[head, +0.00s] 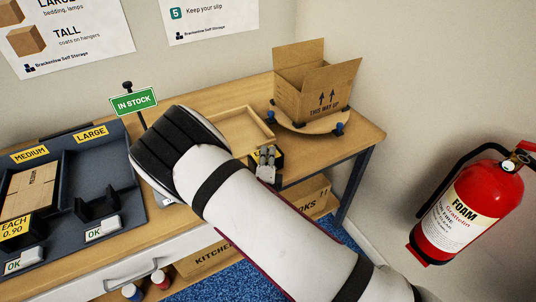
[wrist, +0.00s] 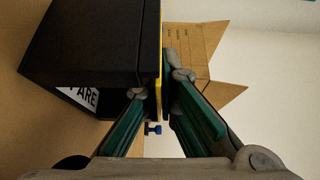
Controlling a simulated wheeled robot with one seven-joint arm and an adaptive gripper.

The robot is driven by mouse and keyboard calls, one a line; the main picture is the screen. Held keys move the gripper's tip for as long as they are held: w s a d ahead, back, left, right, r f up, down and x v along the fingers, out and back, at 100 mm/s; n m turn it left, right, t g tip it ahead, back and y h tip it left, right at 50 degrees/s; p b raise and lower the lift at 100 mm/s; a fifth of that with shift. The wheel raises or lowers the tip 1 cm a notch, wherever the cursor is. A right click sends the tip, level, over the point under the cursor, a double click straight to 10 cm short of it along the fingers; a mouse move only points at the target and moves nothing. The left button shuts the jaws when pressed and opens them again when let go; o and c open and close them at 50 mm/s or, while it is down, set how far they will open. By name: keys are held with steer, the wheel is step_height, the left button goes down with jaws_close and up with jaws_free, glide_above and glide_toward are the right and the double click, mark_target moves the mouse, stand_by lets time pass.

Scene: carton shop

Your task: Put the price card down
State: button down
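My gripper (head: 267,162) is at the front right of the wooden counter, beyond my white arm. In the wrist view my gripper (wrist: 164,85) has its fingers closed on a thin yellow-and-black price card (wrist: 158,55), seen nearly edge-on. Yellow bits of this card (head: 279,153) show beside the fingers in the head view; its writing cannot be read. A black box (wrist: 85,40) with a partly hidden white label reading "PARE" is right beside the card in the wrist view. Whether the card touches it I cannot tell.
An open carton (head: 310,95) stands on a round board (head: 300,125) with blue knobs behind my gripper. A shallow wooden tray (head: 235,133) and a green "IN STOCK" sign (head: 134,102) are nearby. A dark organizer (head: 125,170) fills the left. A fire extinguisher (head: 470,208) is at the right.

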steer(key=shift+f, duration=0.15)
steer(key=shift+f, duration=0.25)
steer(key=c, duration=1.8)
jaws_free()
steer(key=shift+r, duration=0.1)
steer(key=shift+r, duration=0.25)
steer(key=shift+s, duration=0.35)
steer(key=s, duration=1.1)
steer(key=shift+s+d, duration=0.15)
steer(key=shift+s, duration=0.05)
